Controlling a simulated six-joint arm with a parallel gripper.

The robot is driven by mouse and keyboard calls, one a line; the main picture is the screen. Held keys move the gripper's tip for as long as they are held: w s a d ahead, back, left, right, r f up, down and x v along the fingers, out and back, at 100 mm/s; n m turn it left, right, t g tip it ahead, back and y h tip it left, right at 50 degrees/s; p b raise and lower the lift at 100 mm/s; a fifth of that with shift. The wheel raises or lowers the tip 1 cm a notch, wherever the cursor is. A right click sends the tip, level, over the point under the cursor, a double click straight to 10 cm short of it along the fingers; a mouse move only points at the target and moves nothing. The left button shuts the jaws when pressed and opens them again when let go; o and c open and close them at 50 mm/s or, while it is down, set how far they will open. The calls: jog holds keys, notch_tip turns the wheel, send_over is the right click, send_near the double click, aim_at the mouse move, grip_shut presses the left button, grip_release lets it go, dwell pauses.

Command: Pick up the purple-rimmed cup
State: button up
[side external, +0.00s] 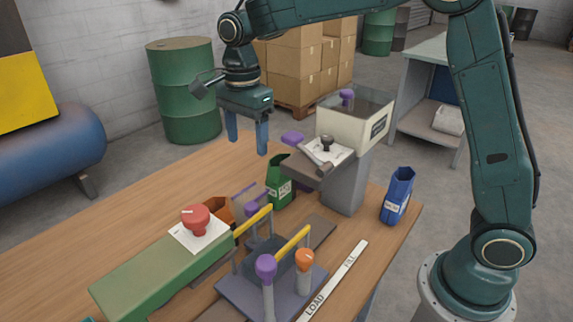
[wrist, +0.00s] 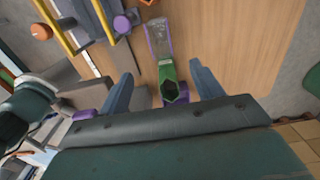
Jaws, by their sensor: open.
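No upright cup with a purple rim is plain in either view. A flat-looking grey piece with purple edges (wrist: 158,38) lies on the table beyond the green sack in the wrist view; its purple edge (side external: 245,192) shows left of that sack in the side view. I cannot tell whether it is the cup. The green sack (side external: 279,184) stands open-topped and also shows in the wrist view (wrist: 170,83). My gripper (side external: 247,138) is open and empty, fingers pointing down above the table. In the wrist view my gripper (wrist: 162,84) has the green sack between its fingertips in the picture.
A blue sack (side external: 397,195) stands near the table's right edge. A yellow-handled rig (side external: 262,287) and red button (side external: 197,220) are in front. Table left of my gripper is clear.

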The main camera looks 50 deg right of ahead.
send_over(250, 190)
jog(key=s+a, duration=0.1)
jog(key=s, duration=0.1)
notch_tip(250, 190, down, 9)
jog(key=shift+a+r, duration=0.15)
jog(key=shift+r, duration=0.05)
jog(key=shift+w+f, duration=0.1)
jog(key=shift+a+f, duration=0.1)
jog(key=shift+f, duration=2.35)
jog(key=shift+c, duration=0.4)
jog(key=c, duration=1.2)
jog(key=shift+c, duration=0.2)
notch_tip(250, 190, up, 20)
